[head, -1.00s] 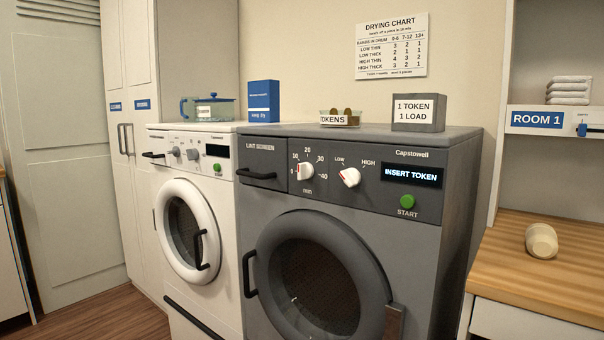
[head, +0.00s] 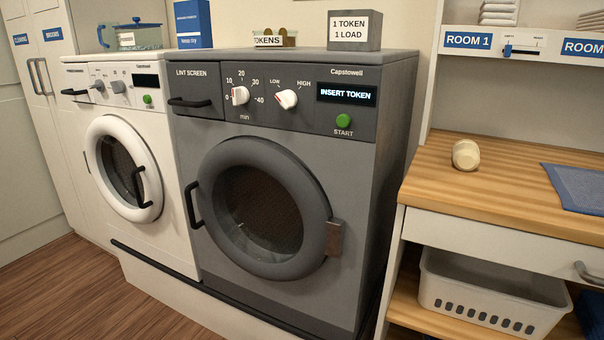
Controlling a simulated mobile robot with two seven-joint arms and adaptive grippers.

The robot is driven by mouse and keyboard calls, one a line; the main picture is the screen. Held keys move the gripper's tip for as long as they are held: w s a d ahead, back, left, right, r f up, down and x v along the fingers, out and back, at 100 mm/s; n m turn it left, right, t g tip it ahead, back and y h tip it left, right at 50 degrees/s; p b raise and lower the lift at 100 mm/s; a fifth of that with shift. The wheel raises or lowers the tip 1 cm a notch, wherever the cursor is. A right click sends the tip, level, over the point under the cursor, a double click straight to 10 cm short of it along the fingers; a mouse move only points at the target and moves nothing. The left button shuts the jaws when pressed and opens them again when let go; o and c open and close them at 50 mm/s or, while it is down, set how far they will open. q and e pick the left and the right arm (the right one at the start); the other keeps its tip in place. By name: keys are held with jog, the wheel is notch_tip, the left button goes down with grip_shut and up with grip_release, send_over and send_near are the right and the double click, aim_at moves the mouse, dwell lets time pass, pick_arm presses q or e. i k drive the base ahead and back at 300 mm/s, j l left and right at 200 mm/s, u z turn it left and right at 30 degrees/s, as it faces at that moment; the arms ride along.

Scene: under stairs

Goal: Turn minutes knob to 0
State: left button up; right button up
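The minutes knob (head: 240,96) is a white dial with a red mark on the grey dryer's (head: 358,155) panel. Its scale runs from 0 at the lower left, over 10, 20 and 30, to 40 at the lower right, with "min" below. The red mark shows on the knob's left side, toward the 0; the exact setting is too small to tell. A second white knob (head: 286,99), marked LOW to HIGH, sits to its right. The display (head: 346,93) reads INSERT TOKEN above a green START button (head: 344,121). Neither gripper is in view.
A white washer (head: 165,165) stands left of the dryer. A tokens box (head: 268,41) and a grey sign block (head: 354,30) sit on top. Floor shows at lower left.

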aim_at(240, 94)
jog(key=j+z, duration=0.6)
jog(key=z, duration=0.25)
